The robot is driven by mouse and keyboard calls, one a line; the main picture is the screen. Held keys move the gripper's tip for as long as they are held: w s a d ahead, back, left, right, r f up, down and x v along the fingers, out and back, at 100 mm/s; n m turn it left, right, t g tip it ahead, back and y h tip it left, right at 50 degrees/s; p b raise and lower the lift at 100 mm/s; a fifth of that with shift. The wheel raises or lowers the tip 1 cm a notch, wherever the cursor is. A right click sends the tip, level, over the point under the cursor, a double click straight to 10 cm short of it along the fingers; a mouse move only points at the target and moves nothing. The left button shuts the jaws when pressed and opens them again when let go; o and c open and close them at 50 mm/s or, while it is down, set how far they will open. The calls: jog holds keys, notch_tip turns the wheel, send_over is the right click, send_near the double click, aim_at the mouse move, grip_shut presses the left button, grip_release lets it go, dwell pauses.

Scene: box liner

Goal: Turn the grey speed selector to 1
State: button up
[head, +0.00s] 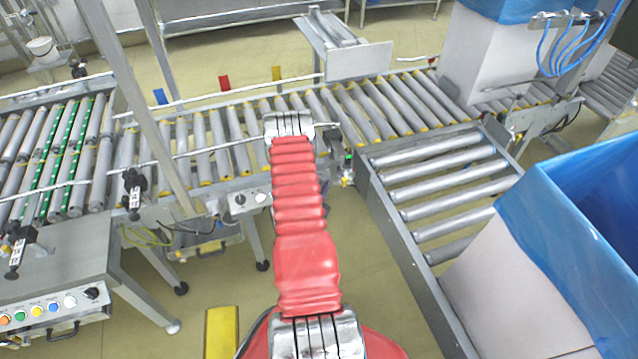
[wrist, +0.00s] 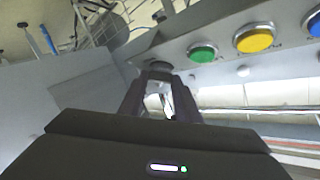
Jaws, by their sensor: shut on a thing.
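The fingertips partly cover the knob, and no pointer or numbers are readable. In the head view my red-sleeved arm hides the gripper and the held knob.
A green button (wrist: 203,52), a yellow button (wrist: 253,37) and a blue button sit right of the knob. In the head view, roller conveyors (head: 440,190) surround the arm. A blue-lined box (head: 560,240) stands at right, and a button panel (head: 50,310) is at lower left.

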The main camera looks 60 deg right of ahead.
jog(key=shift+s+f+n+t, duration=0.1)
jog(key=shift+s+n+t, duration=0.05)
jog(key=shift+n+t, duration=0.25)
jog(key=o, duration=0.8)
jog(key=shift+a, duration=0.1)
jog(key=v, duration=1.3)
jog(key=shift+a, duration=0.3)
jog(key=shift+s, duration=0.1)
